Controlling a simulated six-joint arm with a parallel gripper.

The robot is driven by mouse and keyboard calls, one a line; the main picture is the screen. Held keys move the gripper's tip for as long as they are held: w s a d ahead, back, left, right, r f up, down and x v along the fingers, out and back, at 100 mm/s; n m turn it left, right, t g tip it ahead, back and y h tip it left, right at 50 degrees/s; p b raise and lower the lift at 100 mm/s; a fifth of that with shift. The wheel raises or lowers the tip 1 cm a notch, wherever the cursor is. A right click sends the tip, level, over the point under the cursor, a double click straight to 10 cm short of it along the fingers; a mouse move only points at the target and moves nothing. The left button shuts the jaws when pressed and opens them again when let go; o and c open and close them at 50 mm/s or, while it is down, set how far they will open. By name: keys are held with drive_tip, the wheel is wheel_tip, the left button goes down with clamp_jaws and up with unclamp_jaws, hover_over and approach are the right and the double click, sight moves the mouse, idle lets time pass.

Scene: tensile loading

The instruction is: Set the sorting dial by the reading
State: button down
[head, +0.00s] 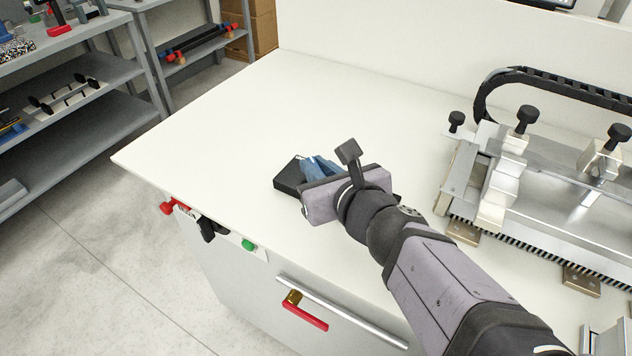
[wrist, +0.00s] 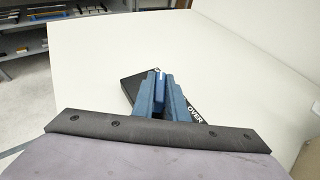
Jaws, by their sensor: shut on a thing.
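The sorting dial is a low black box (head: 287,178) on the white bench top, left of the machine. In the wrist view the dial (wrist: 133,86) shows behind my fingers, with the white word "OVER" on its right side. My gripper (head: 318,167) has blue fingers and is down at the dial. In the wrist view my gripper (wrist: 159,77) is shut at the middle of the box, with a thin pale strip between the fingertips. The dial's knob and the rest of its face are hidden by the fingers. No reading is legible.
A metal test machine (head: 540,190) with black clamp knobs and a cable chain (head: 550,80) stands on the right. Grey shelves (head: 80,80) stand at the left. The bench top behind the dial is clear.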

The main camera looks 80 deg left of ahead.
drive_tip(key=shift+r+m+t+b, duration=0.15)
drive_tip(key=shift+m+t+b, duration=0.25)
drive_tip(key=shift+t, duration=0.1)
drive_tip(key=c, duration=1.8)
unclamp_jaws()
drive_tip(key=shift+o, duration=0.2)
drive_tip(key=shift+p+v, duration=0.4)
drive_tip(key=shift+v, duration=3.2)
